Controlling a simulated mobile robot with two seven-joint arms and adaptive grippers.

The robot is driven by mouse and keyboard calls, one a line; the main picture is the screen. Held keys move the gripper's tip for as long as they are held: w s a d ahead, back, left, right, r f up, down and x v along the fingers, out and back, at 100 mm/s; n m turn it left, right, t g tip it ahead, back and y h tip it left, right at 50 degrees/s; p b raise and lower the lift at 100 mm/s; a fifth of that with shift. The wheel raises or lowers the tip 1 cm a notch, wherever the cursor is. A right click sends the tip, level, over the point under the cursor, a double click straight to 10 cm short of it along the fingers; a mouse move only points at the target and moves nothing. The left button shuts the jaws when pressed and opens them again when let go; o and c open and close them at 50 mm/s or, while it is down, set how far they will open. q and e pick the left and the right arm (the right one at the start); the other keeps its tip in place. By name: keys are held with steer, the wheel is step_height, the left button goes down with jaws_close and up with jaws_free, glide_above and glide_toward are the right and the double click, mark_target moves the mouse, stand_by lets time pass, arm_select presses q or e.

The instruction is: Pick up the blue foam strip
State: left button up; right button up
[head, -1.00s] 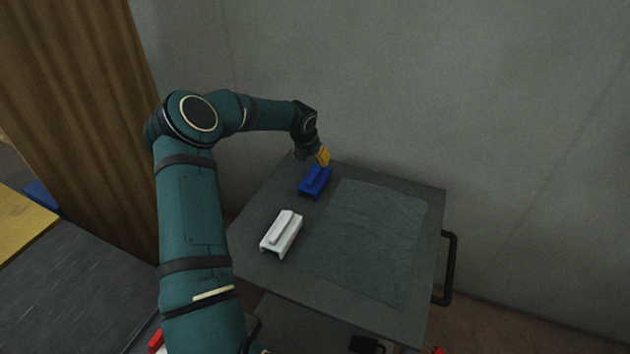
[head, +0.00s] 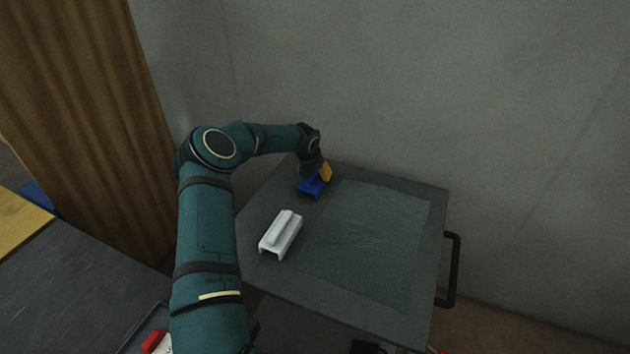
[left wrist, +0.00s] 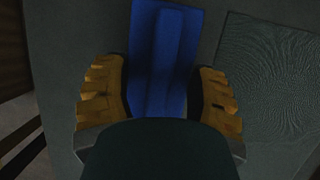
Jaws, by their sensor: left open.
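The blue foam strip (head: 311,187) lies on the grey cart top at its far left part, with a raised ridge along its length. My left gripper (head: 324,173) is over the strip, and its yellow fingers partly hide the strip's far end. In the left wrist view the blue foam strip (left wrist: 164,60) runs between the two yellow fingers of the left gripper (left wrist: 160,98). The jaws are open, with a gap showing on each side of the strip. My right gripper is not in view.
A white ridged block (head: 281,234) lies on the cart top (head: 262,205) nearer than the strip. A textured dark mat (head: 368,240) covers the right part. A black handle (head: 453,270) sticks out at the right edge. A wall stands behind the cart.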

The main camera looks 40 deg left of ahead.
arm_select(q)
steer(key=shift+o, duration=0.2)
steer(key=c, duration=1)
